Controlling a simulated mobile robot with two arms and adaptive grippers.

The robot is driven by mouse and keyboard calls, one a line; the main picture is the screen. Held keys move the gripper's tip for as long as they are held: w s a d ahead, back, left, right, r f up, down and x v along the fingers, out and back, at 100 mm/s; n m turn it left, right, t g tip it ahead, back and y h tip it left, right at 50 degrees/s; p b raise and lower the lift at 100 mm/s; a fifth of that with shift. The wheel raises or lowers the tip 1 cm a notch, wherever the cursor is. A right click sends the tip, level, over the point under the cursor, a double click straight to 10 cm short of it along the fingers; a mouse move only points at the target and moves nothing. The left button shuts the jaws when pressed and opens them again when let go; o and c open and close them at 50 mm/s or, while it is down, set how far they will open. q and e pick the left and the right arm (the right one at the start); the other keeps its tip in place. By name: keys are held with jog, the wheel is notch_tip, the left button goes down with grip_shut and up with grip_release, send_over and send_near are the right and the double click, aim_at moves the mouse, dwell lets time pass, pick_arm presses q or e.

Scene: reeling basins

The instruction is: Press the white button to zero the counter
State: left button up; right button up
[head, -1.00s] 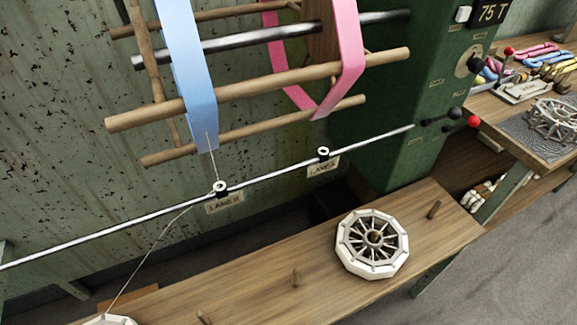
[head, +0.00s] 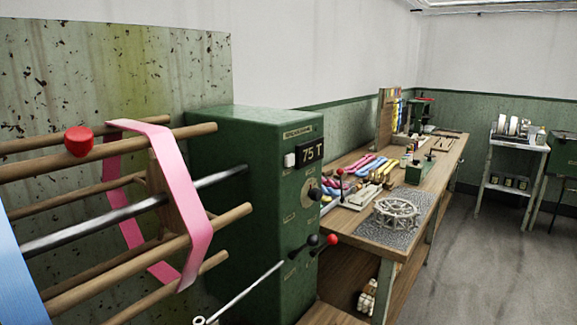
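Nothing touches the button. Neither of my grippers shows in the head view.
The wooden reel (head: 150,250) with a pink band (head: 190,200) stands left of the housing. Levers with black and red knobs (head: 331,240) stick out from the housing front.

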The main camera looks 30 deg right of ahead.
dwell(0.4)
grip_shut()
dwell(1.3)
